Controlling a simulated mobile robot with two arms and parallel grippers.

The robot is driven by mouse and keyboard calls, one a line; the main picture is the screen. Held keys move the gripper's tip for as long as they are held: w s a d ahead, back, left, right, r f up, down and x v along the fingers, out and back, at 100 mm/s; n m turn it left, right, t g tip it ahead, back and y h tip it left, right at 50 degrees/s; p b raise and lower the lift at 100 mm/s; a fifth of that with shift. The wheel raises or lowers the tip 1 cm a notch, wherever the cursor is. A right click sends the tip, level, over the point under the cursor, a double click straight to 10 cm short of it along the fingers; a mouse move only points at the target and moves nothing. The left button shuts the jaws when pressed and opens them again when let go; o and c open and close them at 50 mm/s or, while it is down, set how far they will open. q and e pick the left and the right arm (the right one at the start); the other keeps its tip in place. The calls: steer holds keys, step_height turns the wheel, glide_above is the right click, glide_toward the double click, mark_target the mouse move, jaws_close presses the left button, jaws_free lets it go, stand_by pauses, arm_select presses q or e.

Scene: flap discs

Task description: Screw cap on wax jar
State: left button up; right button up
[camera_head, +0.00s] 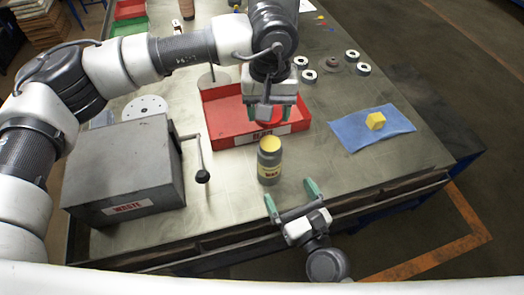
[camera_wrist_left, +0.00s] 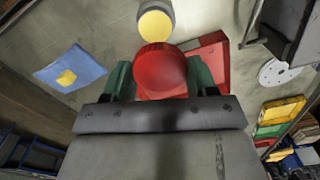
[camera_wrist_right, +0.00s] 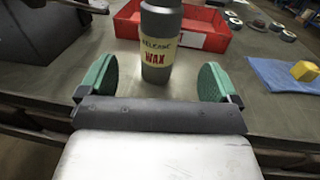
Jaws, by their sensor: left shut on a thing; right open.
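The wax jar (camera_head: 268,166) is grey with a yellow top and a "WAX" label. It stands upright on the metal table, and shows in the right wrist view (camera_wrist_right: 160,42) and left wrist view (camera_wrist_left: 155,26). My left gripper (camera_head: 271,112) is shut on a round red cap (camera_wrist_left: 160,68). It holds the cap beyond the jar, apart from it and over the red tray in the head view. My right gripper (camera_head: 290,196) is open and empty at the near table edge. In the right wrist view its fingers (camera_wrist_right: 163,82) point toward the jar, which stands beyond them.
A red tray (camera_head: 222,104) lies behind the jar. A grey waste box (camera_head: 125,165) with a lever is at left. A yellow block (camera_head: 375,120) rests on a blue cloth (camera_head: 352,133) at right. Several grey rings lie at the back right. Table around the jar is clear.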

mark_target(271, 143)
arm_select(q)
steer(key=shift+s+d+r, duration=0.2)
steer(key=shift+s+d, duration=0.05)
steer(key=shift+s, duration=0.2)
steer(key=shift+s+d+r, duration=0.2)
steer(key=shift+s, duration=0.25)
steer(key=shift+w+a+f, duration=0.15)
steer(key=shift+w+f, duration=0.05)
steer(key=shift+w, duration=0.15)
arm_select(e)
steer(key=x, duration=1)
steer(key=shift+w, duration=0.15)
arm_select(q)
steer(key=shift+s, duration=0.1)
arm_select(e)
steer(key=shift+w+a+r, duration=0.1)
steer(key=shift+w+a, duration=0.1)
steer(key=shift+w, duration=0.05)
steer(key=c, duration=1.3)
arm_select(q)
steer(key=shift+f, duration=2.45)
arm_select(e)
steer(key=shift+c, duration=0.2)
arm_select(q)
steer(key=shift+f, duration=0.85)
steer(key=shift+f, duration=0.55)
